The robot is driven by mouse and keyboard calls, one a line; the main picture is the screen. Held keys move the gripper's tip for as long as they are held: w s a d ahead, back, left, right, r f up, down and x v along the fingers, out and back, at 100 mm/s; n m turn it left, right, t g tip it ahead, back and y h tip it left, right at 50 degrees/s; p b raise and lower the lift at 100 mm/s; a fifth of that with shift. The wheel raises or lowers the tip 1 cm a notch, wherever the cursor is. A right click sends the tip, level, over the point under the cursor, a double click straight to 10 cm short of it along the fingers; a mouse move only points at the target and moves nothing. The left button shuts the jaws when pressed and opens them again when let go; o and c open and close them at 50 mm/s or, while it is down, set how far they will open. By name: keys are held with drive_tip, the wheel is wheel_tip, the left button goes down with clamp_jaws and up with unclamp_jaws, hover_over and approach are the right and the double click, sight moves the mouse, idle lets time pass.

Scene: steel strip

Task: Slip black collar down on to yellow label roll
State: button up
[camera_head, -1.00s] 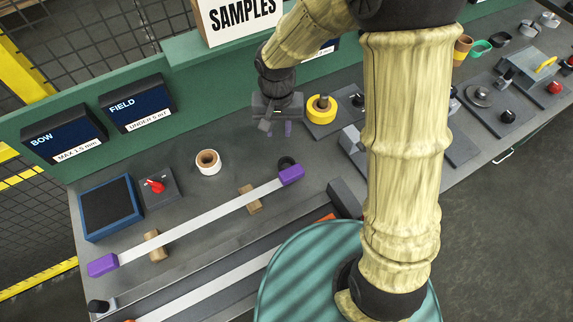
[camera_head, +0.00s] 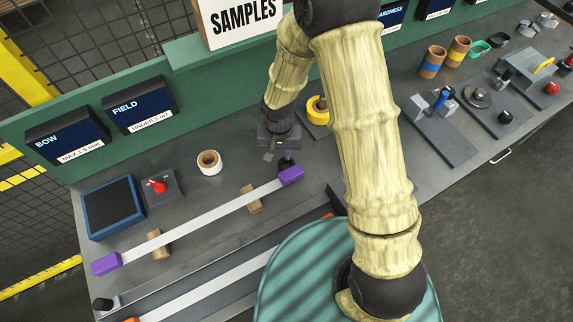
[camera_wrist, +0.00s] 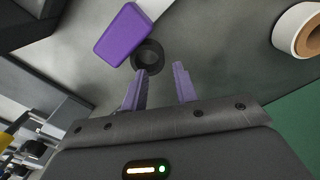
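The black collar (camera_wrist: 149,46) is a small dark ring on the grey bench, beside a purple block (camera_wrist: 124,34) in the wrist view. In the head view it is largely hidden by my gripper (camera_head: 278,159). My gripper (camera_wrist: 164,72) is open, with its two purple fingers apart and nothing between them. The collar lies just beyond the fingertips, closer to the left one in the wrist view. The yellow label roll (camera_head: 315,115) stands at the back of the bench, right of my gripper, partly hidden by my arm.
A white roll (camera_head: 209,162) stands left of my gripper. A steel strip (camera_head: 205,218) with purple ends rests on wooden blocks (camera_head: 252,201) in front. A green back panel (camera_head: 190,85) and SAMPLES sign (camera_head: 242,18) rise behind. More fixtures stand to the right.

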sight(280, 164)
drive_tip(key=shift+f, duration=0.15)
drive_tip(key=shift+s+f+p, duration=0.1)
drive_tip(key=shift+f+p, duration=0.85)
drive_tip(key=shift+f, duration=1.5)
clamp_jaws()
